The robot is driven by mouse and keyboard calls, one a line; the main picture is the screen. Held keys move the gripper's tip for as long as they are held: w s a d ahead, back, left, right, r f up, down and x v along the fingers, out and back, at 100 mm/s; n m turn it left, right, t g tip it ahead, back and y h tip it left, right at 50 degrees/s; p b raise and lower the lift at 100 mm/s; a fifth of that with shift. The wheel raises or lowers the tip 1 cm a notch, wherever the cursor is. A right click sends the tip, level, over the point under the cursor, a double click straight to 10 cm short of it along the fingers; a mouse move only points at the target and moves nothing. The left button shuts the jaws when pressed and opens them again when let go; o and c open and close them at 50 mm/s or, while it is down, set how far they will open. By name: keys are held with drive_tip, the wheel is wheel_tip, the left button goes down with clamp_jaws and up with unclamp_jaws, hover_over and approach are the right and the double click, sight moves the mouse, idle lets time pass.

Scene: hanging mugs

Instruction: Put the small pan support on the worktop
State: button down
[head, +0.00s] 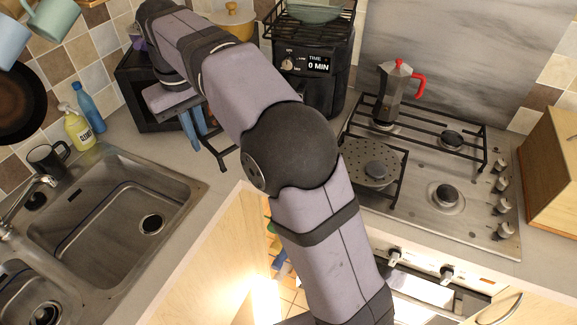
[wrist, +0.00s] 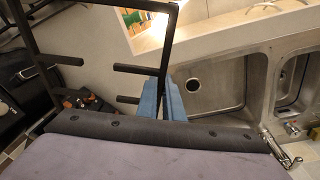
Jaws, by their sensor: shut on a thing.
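The small pan support is a thin black metal frame with short inward prongs. In the wrist view it (wrist: 172,40) spans the upper left. In the head view part of it (head: 217,150) shows below my arm, over the worktop (head: 207,178) between the sink and the stove. My gripper (head: 195,124) has blue fingers and is shut on one bar of the support; the fingers also show in the wrist view (wrist: 165,102). I cannot tell whether the support touches the worktop. My arm hides part of it in the head view.
The sink (head: 110,215) lies to the left, with a black mug (head: 47,158) and bottles (head: 78,127) behind it. A dark appliance (head: 135,85) stands behind the gripper. The stove (head: 430,230) on the right carries a moka pot (head: 392,95). Clear worktop lies between sink and stove.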

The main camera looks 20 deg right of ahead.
drive_tip(key=s+f+n+b, duration=0.1)
drive_tip(key=s+f, duration=0.6)
drive_tip(key=f, duration=0.3)
drive_tip(key=s+f, duration=0.7)
drive_tip(key=f, duration=0.4)
drive_tip(key=shift+w+a+y, duration=0.6)
drive_tip(key=shift+w+a, duration=0.85)
drive_tip(key=shift+w, duration=0.9)
drive_tip(key=w+d+f+p, duration=0.1)
drive_tip(key=w+d+p, duration=0.5)
drive_tip(key=w+d, duration=0.6)
drive_tip(key=shift+w+d+t+p, duration=0.3)
drive_tip(key=shift+d+t+p, duration=0.05)
drive_tip(key=shift+t+p, duration=0.05)
drive_tip(key=shift+f, duration=0.25)
drive_tip(key=c, duration=2.2)
unclamp_jaws()
drive_tip(key=shift+f, duration=0.1)
drive_tip(key=o, duration=0.3)
